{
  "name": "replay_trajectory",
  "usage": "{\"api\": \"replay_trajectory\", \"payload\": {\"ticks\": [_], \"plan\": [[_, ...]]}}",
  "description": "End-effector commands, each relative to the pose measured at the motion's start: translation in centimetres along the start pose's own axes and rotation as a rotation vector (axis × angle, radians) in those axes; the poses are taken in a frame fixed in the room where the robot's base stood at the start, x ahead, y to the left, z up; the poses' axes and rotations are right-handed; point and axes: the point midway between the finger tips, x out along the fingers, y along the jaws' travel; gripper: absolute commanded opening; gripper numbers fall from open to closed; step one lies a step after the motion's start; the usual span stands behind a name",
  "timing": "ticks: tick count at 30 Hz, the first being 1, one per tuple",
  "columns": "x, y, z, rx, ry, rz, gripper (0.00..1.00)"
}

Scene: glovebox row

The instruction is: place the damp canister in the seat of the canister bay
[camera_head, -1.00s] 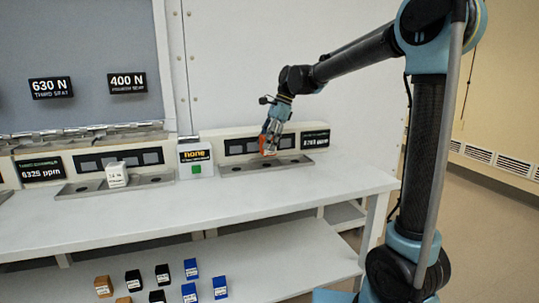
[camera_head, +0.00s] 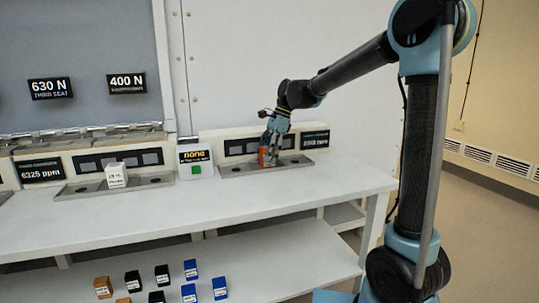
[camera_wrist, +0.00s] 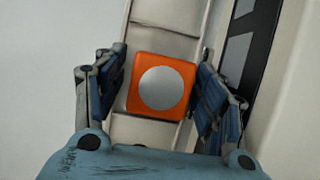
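An orange canister (camera_head: 263,157) with a pale round disc on top is in my gripper (camera_head: 271,152), at the grey seat plate (camera_head: 235,171) of the right-hand bay (camera_head: 232,148). In the wrist view the orange canister (camera_wrist: 178,67) lies between the blue finger pads of my gripper (camera_wrist: 162,90), which close on its two sides. It looks upright and low over the plate. Whether its base touches the plate, and the seat under it, is hidden. The display (camera_head: 315,140) on this bay reads a ppm value, too small to be sure of.
A white canister (camera_head: 116,175) stands on the left bay's plate (camera_head: 75,190). A panel reading "none" (camera_head: 194,156) with a green button (camera_head: 195,170) stands between the bays. Several black, blue and tan blocks lie on the lower shelf (camera_head: 285,262). The counter front (camera_head: 250,197) is clear.

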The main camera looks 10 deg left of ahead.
Motion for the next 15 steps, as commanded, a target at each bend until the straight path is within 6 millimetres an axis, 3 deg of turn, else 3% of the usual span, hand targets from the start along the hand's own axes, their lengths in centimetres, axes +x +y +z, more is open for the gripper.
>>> {"api": "replay_trajectory", "payload": {"ticks": [8,15], "plan": [[-0.2,0.0,0.0,0.001,0.000,0.000,0.65],[-3.1,0.0,0.0,0.002,0.000,-0.001,0.65]]}}
